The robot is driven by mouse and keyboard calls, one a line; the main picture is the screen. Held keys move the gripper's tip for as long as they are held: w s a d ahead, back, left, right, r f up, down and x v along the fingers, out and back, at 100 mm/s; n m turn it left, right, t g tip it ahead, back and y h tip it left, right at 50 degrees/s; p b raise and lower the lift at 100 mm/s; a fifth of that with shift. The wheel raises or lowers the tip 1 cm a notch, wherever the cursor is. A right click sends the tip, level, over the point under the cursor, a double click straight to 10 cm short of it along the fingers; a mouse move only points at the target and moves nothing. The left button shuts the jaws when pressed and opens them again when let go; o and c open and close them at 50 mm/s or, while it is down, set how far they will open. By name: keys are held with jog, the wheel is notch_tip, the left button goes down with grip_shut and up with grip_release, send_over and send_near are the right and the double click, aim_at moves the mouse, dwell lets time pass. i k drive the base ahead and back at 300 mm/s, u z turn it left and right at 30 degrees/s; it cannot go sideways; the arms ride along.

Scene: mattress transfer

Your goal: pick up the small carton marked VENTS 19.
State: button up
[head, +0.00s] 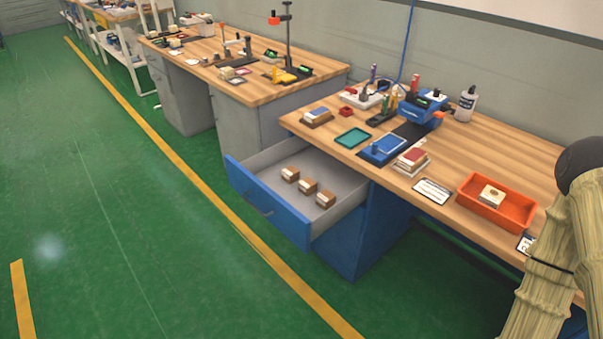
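Three small brown-and-white cartons lie in a row in the open drawer (268,165) of the blue workbench: a far one (290,174), a middle one (307,186) and a near one (326,199). Another small pale carton (491,195) sits in an orange tray (518,219) on the benchtop. The print on all of them is too small to read, so I cannot tell which is marked VENTS 19. Part of my arm shows at the right edge, in front of the bench's right end. My gripper is not in view.
The wooden benchtop (462,163) also bears a teal tray (352,138), a blue box (387,146), a red-topped stack (411,160), a white label card (432,191) and a bottle (466,104). The drawer juts over open green floor (150,220).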

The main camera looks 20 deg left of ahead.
aim_at(290, 175)
jog(key=i, duration=0.9)
jog(key=u, duration=1.6)
